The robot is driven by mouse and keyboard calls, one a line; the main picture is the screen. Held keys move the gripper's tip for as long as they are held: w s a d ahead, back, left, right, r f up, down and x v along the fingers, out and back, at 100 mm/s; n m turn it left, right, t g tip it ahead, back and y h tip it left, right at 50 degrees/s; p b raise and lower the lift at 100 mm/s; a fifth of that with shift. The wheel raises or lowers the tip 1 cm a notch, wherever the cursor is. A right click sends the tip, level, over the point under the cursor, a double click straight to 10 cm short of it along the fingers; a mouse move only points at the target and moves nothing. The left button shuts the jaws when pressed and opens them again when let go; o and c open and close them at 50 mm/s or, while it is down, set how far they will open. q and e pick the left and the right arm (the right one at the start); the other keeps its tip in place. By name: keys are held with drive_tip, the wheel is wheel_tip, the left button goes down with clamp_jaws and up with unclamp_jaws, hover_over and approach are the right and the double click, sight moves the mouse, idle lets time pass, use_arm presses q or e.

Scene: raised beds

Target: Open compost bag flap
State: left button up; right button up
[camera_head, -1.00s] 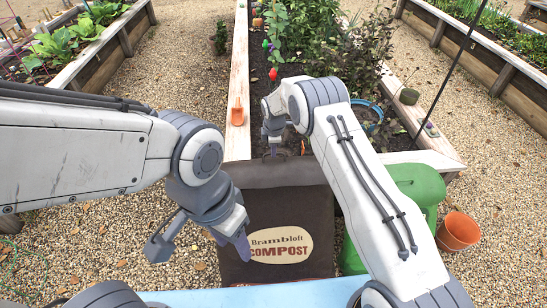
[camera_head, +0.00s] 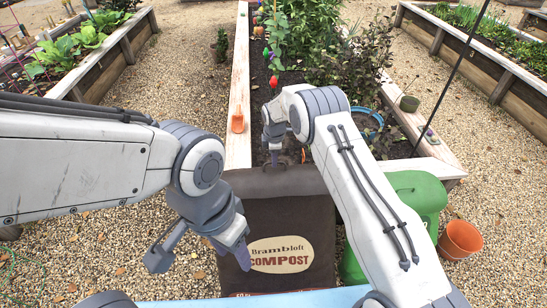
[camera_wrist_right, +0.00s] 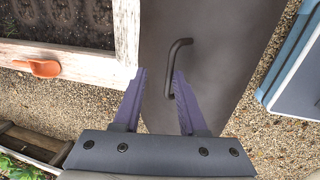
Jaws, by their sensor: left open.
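The dark compost bag (camera_head: 285,215) with a cream "Brambloft COMPOST" label stands upright in front of the raised bed. The right wrist view shows its dark surface (camera_wrist_right: 215,40) with a bent dark bar handle (camera_wrist_right: 178,62) on it. My right gripper (camera_wrist_right: 160,76) is open; the handle's lower end shows between its purple fingers, nearer the right one, and I cannot tell whether they touch. In the head view my right gripper (camera_head: 275,160) points down at the bag's top edge. My left gripper (camera_head: 203,258) is open and empty, left of the label.
A wooden raised bed (camera_head: 238,140) with plants is behind the bag. An orange trowel (camera_head: 237,121) lies on its edge. A green can (camera_head: 420,195) and terracotta pot (camera_head: 460,240) stand right of the bag. A pale blue surface (camera_head: 190,300) is in front.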

sight(274, 172)
wheel_tip(274, 172, up, 10)
drive_tip(key=s, duration=0.2)
idle(0.5)
drive_tip(key=s+a+r+m+p, duration=0.3)
drive_tip(key=s+a+r, duration=0.2)
drive_tip(key=s+r, duration=0.6)
drive_tip(key=s+r+m+p, duration=0.1)
drive_tip(key=s+r, duration=0.2)
drive_tip(key=s, duration=0.3)
drive_tip(key=s+r+m+g+p, duration=0.1)
drive_tip(key=s+r+m, duration=0.1)
drive_tip(key=s+r, duration=0.2)
drive_tip(key=s+r+m+y+p, duration=0.1)
drive_tip(key=s+r, duration=0.2)
drive_tip(key=s, duration=0.6)
drive_tip(key=shift+s+a+r+p, duration=0.2)
drive_tip(key=shift+s+r+p, duration=0.2)
drive_tip(key=s+d+m, duration=0.1)
drive_tip(key=s, duration=0.3)
drive_tip(key=s+d+m+p, duration=0.1)
drive_tip(key=s, duration=0.3)
drive_tip(key=s+d+r+m+g, duration=0.1)
drive_tip(key=s+d, duration=0.1)
drive_tip(key=s, duration=0.2)
drive_tip(key=shift+p, duration=0.4)
drive_tip(key=shift+c, duration=0.9)
drive_tip(key=shift+s+d+f+m, duration=0.1)
drive_tip(key=shift+s+m, duration=0.2)
drive_tip(key=shift+m, duration=0.1)
clamp_jaws()
